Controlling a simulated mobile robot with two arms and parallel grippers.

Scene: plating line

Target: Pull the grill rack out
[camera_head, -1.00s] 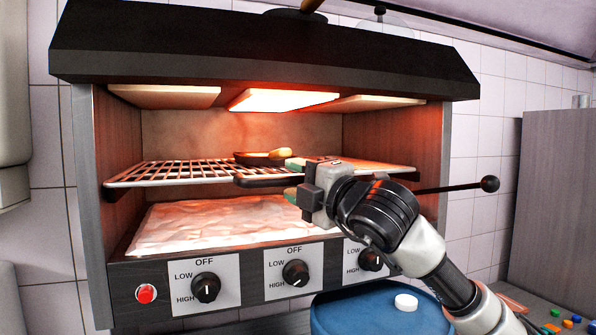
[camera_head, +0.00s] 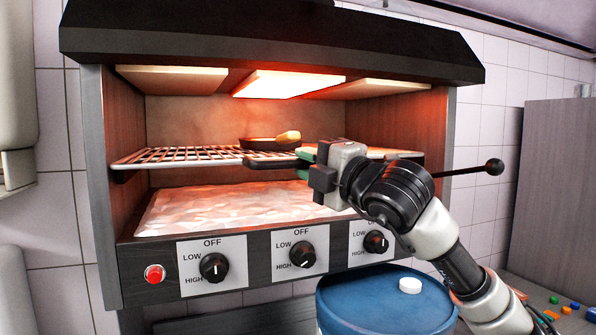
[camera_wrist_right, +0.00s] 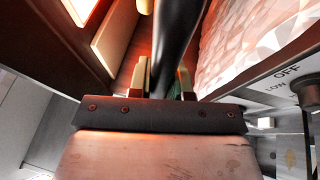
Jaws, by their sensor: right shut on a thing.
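The grill rack (camera_head: 180,155) is a wire grid with a pale frame inside the lit grill. It lies level above the foil-like bottom. A dark handle (camera_head: 268,162) shows at its front edge. My right gripper (camera_head: 309,166) is at the rack's front, shut on this handle. In the right wrist view the dark handle (camera_wrist_right: 177,40) runs between the two fingers of the gripper (camera_wrist_right: 163,80). My gripper and wrist hide the right part of the rack's front. My left gripper is not in view.
A dark pan (camera_head: 268,143) with a light-brown piece sits on the rack. A black-knobbed lever (camera_head: 494,167) sticks out at the right. A blue drum (camera_head: 350,305) with a white disc (camera_head: 410,285) on top stands below. Control knobs (camera_head: 214,267) line the grill's front.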

